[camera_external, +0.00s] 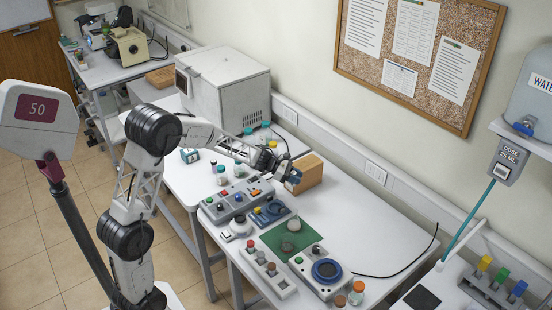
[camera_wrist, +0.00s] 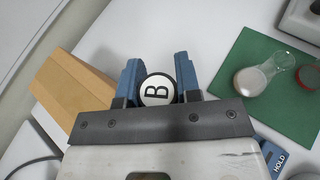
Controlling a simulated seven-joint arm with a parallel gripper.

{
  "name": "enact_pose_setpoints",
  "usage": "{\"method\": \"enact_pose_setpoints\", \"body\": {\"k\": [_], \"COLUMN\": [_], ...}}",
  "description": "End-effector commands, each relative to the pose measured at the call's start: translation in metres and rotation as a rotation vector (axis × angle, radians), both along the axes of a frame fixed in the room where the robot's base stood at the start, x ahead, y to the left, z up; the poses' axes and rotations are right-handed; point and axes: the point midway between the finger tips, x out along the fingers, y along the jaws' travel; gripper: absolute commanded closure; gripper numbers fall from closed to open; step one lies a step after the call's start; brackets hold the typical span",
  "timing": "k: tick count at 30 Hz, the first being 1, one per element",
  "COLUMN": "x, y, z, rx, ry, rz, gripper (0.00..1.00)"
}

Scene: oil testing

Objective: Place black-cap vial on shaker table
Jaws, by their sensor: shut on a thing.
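My gripper (camera_external: 292,178) is over the far side of the white bench, just in front of a wooden block (camera_external: 308,174). In the wrist view its blue fingers (camera_wrist: 157,88) are shut on a round vial top, dark-rimmed with a white disc marked "B" (camera_wrist: 157,90). I take this to be the black-cap vial; its body is hidden below the top. A grey device with a round blue platform (camera_external: 327,270) stands at the bench's front right and may be the shaker table. A smaller blue unit (camera_external: 268,214) sits behind the green mat. No label names either as the shaker.
A green mat (camera_external: 270,241) carries a clear flask (camera_external: 292,225), also seen in the wrist view (camera_wrist: 250,80). A grey control box (camera_external: 237,200) with knobs and a white button strip (camera_external: 268,273) stand nearby.

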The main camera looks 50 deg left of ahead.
Motion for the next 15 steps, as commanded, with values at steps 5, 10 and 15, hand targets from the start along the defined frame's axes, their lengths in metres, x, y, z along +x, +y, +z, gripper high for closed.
{"method": "enact_pose_setpoints", "body": {"k": [5,10,15], "x": [-0.012,-0.026,-0.042], "y": [0.037,0.071,0.108], "z": [0.001,0.001,0.001], "rx": [0.001,-0.001,-0.001], "ry": [-0.001,-0.001,-0.003], "rz": [0.032,0.061,0.094], "gripper": [0.91,0.91,0.91]}}
